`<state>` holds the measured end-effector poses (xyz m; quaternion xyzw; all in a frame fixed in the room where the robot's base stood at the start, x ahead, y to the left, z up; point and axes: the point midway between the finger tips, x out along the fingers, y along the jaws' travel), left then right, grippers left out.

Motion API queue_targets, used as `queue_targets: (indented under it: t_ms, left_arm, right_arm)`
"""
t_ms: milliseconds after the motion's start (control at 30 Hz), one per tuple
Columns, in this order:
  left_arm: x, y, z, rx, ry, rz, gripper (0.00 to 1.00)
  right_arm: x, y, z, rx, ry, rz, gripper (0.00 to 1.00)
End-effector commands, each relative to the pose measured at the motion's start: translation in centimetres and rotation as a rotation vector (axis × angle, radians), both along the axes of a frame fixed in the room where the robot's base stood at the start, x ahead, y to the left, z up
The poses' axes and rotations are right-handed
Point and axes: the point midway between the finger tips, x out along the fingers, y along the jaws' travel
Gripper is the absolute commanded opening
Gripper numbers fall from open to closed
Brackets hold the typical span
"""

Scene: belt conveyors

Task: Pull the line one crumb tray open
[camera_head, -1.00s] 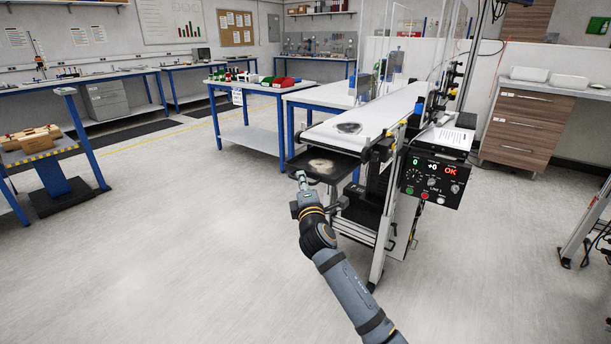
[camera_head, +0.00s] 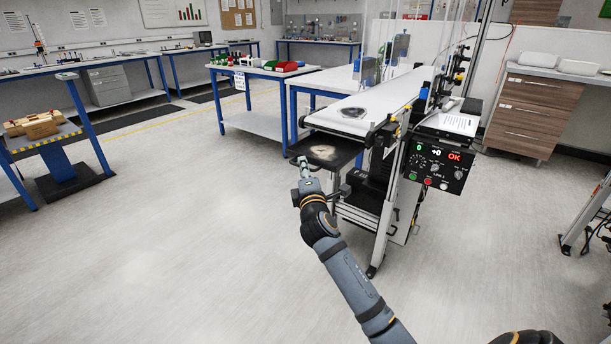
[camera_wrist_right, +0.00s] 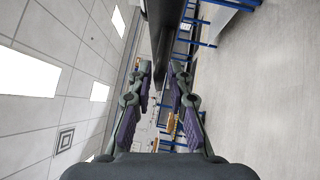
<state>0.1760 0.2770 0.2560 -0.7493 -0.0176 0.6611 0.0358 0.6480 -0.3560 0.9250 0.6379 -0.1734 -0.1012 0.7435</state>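The crumb tray (camera_head: 312,154) is a dark, shallow tray with pale crumbs in it. It sticks out under the near end of the line one belt in the head view. My right gripper (camera_head: 304,166) is at the tray's near front edge. The exact contact is too small to see. My left gripper is not in view.
The conveyor belt (camera_head: 385,95) carries a dark round patch. Its control panel (camera_head: 435,166) is right of the tray, with conveyor legs below. A blue-framed table (camera_head: 258,124) stands behind. The floor (camera_head: 180,240) left of my arm is clear.

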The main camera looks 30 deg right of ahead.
Motion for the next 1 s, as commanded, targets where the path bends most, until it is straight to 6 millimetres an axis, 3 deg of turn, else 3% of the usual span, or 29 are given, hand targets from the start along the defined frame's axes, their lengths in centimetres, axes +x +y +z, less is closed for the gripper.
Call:
queue_targets:
  t_ms: [300,500,1000]
  left_arm:
    - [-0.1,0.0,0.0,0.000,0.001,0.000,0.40]
    - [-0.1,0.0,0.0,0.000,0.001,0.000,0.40]
    - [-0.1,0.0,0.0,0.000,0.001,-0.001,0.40]
  right_arm:
    - [-6.6,2.6,-1.1,0.003,0.003,0.001,0.18]
    - [-9.7,3.9,-1.6,0.005,0.003,0.000,0.18]
    - [-10.6,4.3,-1.6,0.001,0.002,0.000,0.18]
